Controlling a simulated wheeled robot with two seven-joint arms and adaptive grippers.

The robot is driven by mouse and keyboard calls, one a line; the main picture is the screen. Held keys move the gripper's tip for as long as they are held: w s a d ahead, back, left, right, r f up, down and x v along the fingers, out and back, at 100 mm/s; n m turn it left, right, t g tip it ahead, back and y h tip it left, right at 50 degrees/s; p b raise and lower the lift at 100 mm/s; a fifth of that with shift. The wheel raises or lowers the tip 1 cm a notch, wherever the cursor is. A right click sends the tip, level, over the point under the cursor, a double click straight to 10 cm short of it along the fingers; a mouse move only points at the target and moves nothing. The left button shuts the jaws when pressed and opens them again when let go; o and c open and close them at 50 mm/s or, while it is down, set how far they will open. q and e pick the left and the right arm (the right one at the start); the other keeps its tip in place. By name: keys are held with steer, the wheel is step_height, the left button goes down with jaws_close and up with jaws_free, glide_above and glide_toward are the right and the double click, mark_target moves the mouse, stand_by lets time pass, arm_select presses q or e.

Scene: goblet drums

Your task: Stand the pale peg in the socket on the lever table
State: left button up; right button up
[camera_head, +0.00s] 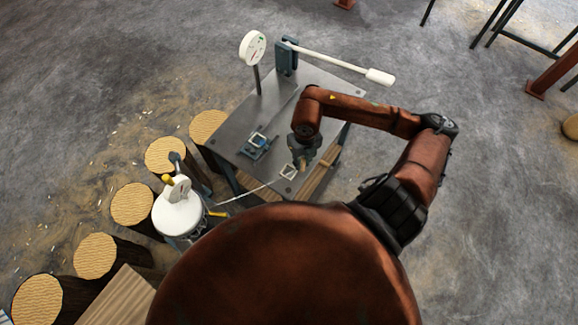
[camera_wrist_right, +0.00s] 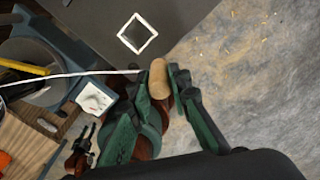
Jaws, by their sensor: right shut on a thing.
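My right gripper (camera_wrist_right: 163,77) is shut on the pale peg (camera_wrist_right: 158,80), whose rounded, tan end shows between the green fingers. In the head view the right gripper (camera_head: 301,163) hangs over the near edge of the grey lever table (camera_head: 236,128); the peg is too small to make out there. I cannot tell which is the socket. My left gripper is out of view.
A lever with a white handle (camera_head: 379,76) and a round gauge (camera_head: 253,47) stand at the table's back. A white-topped machine (camera_head: 180,212) stands left, with a pale cord (camera_head: 245,191) running toward my gripper. Several log stumps (camera_head: 132,204) line the left.

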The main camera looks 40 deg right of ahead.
steer(key=w+f, duration=0.1)
steer(key=f, duration=0.1)
steer(key=w+a+f, duration=0.1)
steer(key=w, duration=0.1)
steer(key=w+a+f, duration=0.1)
steer(key=f, duration=0.1)
steer(key=shift+w+f, duration=0.25)
steer(key=shift+f, duration=0.05)
steer(key=shift+w+f+p, duration=0.15)
steer(key=shift+f+p, duration=0.15)
steer(key=shift+f, duration=1.45)
steer(key=shift+f, duration=0.1)
steer(key=o, duration=0.5)
steer(key=shift+f, duration=0.1)
steer(key=o, duration=0.4)
steer(key=shift+o, duration=0.2)
step_height(320, 180, up, 12)
steer(key=shift+r+b, duration=0.2)
steer(key=shift+b, duration=0.1)
